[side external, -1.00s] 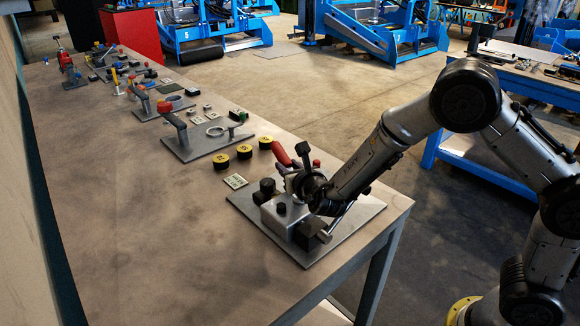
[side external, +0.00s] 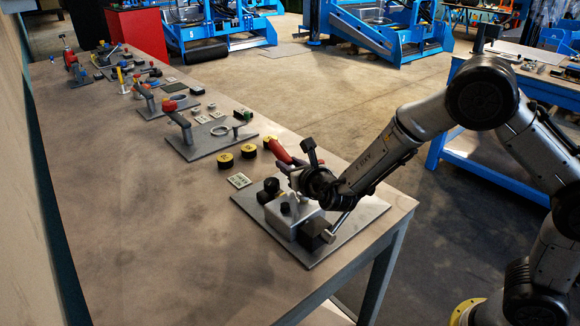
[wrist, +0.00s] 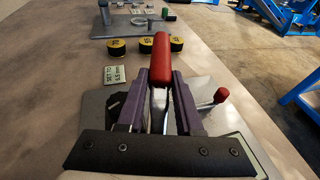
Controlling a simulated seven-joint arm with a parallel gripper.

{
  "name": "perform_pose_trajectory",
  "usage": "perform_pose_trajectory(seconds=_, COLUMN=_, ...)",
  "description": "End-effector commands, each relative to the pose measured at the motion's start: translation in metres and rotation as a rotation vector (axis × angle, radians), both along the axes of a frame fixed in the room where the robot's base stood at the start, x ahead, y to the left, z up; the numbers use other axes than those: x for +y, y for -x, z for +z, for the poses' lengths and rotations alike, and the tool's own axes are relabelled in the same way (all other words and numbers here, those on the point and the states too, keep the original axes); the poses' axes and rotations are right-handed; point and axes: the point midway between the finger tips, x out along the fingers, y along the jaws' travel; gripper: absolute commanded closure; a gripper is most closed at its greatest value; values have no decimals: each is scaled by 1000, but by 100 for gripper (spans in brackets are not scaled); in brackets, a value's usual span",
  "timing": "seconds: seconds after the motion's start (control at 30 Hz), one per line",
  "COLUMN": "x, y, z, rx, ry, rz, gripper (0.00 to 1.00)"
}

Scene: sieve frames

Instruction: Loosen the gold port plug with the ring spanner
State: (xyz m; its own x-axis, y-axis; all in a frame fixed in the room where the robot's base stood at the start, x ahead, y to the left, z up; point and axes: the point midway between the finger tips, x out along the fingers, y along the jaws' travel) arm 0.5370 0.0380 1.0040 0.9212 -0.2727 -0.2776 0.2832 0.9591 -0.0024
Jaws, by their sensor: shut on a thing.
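My gripper (wrist: 162,84) has its two purple fingers closed on a red-handled metal tool, which I take to be the ring spanner (wrist: 161,58). Its red handle points away from the wrist, up and beyond the fingertips. In the side external view the spanner's red handle (side external: 279,150) sticks up left of my gripper (side external: 292,172), over the fixture. The spanner's ring end is hidden. The fixture's metal block (side external: 289,216) carries black knobs and sits on a grey plate (side external: 345,230). I cannot make out the gold port plug in either view.
A red-knobbed lever (wrist: 221,95) stands right of the fingers. Several black-and-yellow round pieces (side external: 225,160) and a small label card (side external: 239,181) lie beyond the plate. Another fixture plate (side external: 205,145) stands farther along the bench. The bench's left middle is clear.

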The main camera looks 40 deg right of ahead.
Motion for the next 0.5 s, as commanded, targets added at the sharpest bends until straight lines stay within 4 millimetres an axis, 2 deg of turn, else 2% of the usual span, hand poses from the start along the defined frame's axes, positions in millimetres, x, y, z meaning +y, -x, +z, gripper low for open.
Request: perform_pose_trajectory(seconds=0.5, x=0, y=0, z=26, rx=-5, ry=0, rz=-2, gripper=100)
